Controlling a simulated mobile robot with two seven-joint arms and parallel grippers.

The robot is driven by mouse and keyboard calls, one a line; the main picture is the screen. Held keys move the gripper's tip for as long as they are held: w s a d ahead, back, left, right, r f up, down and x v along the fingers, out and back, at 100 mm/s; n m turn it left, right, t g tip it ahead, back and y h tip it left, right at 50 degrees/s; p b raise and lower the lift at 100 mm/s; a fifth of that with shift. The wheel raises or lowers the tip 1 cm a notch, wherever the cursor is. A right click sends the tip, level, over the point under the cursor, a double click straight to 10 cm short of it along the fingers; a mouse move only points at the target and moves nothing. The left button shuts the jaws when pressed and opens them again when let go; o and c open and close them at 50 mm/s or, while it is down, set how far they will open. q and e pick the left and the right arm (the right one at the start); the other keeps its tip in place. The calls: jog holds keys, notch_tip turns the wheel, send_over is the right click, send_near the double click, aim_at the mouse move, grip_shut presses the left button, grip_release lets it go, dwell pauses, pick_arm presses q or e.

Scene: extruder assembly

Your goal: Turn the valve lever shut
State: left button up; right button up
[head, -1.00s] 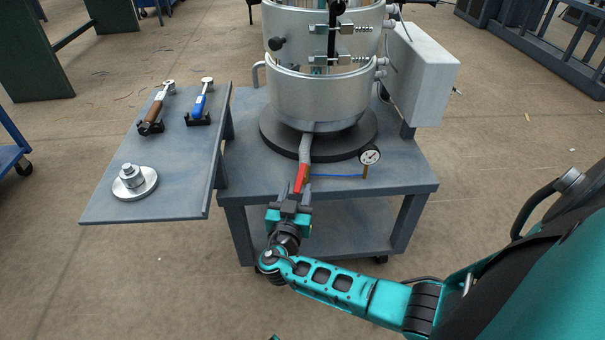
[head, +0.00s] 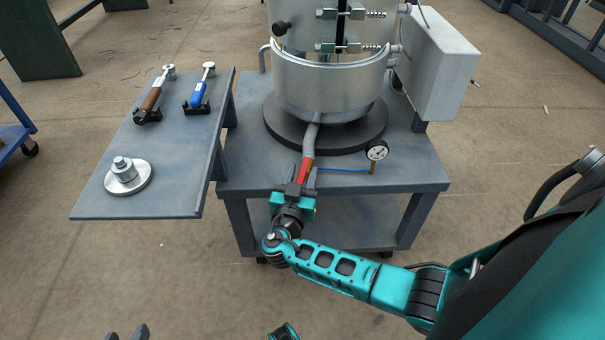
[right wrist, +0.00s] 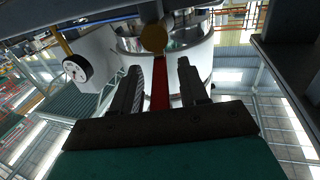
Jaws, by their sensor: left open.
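The red valve lever (head: 306,168) sticks out toward me at the end of the grey pipe (head: 312,136) under the steel vessel (head: 330,88). My right gripper (head: 303,179) is at the lever's near end, over the table's front edge. In the right wrist view the red lever (right wrist: 160,86) lies between the two fingers of my right gripper (right wrist: 160,75), with a gap on both sides, so the gripper is open around it. The brass-coloured round end (right wrist: 154,38) shows beyond the lever. My left gripper (head: 128,333) shows only its fingertips at the bottom left, open and empty.
A pressure gauge (head: 377,150) on a brass stem stands right of the lever, with a blue tube. The side shelf (head: 160,200) holds a brown-handled tool (head: 150,98), a blue-handled tool (head: 199,93) and a flanged metal part (head: 126,175). A grey box (head: 436,70) hangs beside the vessel.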

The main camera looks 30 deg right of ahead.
grip_shut()
dwell(0.6)
